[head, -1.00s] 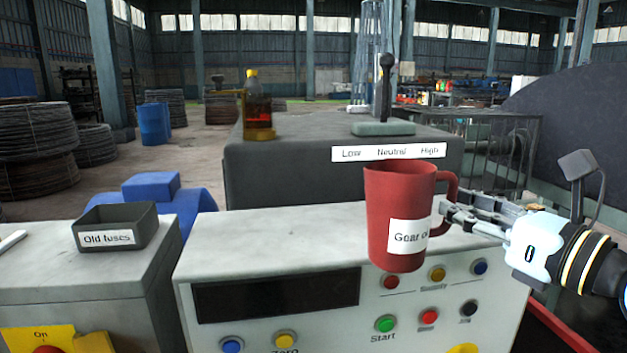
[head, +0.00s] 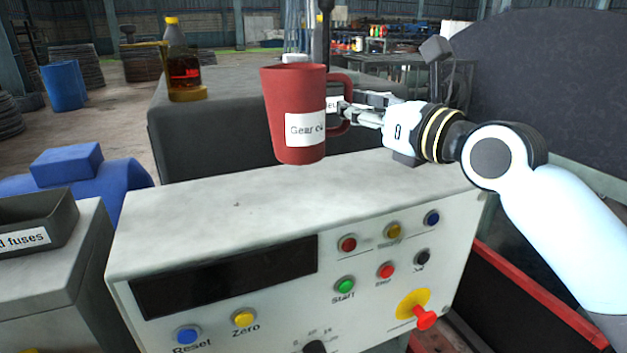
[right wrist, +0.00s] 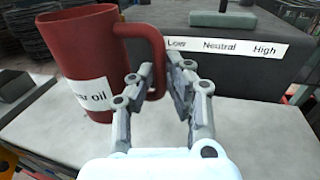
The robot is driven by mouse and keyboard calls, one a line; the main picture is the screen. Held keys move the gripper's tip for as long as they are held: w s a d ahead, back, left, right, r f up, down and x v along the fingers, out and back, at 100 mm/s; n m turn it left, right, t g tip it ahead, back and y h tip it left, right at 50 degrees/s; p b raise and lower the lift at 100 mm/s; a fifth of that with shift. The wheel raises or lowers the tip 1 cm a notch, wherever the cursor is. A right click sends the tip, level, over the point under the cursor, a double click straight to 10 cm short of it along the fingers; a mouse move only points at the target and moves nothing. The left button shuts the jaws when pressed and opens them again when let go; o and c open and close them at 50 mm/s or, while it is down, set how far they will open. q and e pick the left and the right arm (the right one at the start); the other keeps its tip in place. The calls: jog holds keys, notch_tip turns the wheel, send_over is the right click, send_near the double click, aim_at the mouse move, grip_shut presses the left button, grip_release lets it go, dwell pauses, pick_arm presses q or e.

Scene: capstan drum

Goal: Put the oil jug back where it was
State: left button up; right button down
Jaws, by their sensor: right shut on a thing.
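The oil jug is a red mug-like jug (head: 292,92) with a white "Gear oil" label and a handle on its right. It is upright and looks held above the back of the white control console (head: 215,215). My right gripper (head: 346,110) is shut on the jug's handle. In the right wrist view the jug (right wrist: 85,60) is at the upper left, and the fingers (right wrist: 160,88) are at its handle. My left gripper is not in view.
A dark grey housing (head: 205,135) stands behind the console, with an amber bottle (head: 183,65) on its left. A lever is partly hidden behind the jug. An "Old fuses" tray (head: 35,220) is at left. The console top's left part is clear.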

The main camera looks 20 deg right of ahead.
aim_at(318, 127)
jog(key=a+f, duration=0.1)
jog(key=w+a+f, duration=0.1)
jog(key=a, duration=0.1)
jog(key=w+a+f, duration=0.1)
jog(key=a, duration=0.1)
jog(key=shift+w+b, duration=0.25)
jog(key=shift+b, duration=0.1)
jog(key=shift+a+f+b, duration=0.1)
jog(key=shift+f+b, duration=0.55)
jog(key=shift+f, duration=1.35)
jog(key=shift+f, duration=0.15)
jog(key=c, duration=1.3)
grip_release()
jog(key=shift+c, duration=0.2)
jog(key=p+v, duration=0.1)
jog(key=v, duration=1.1)
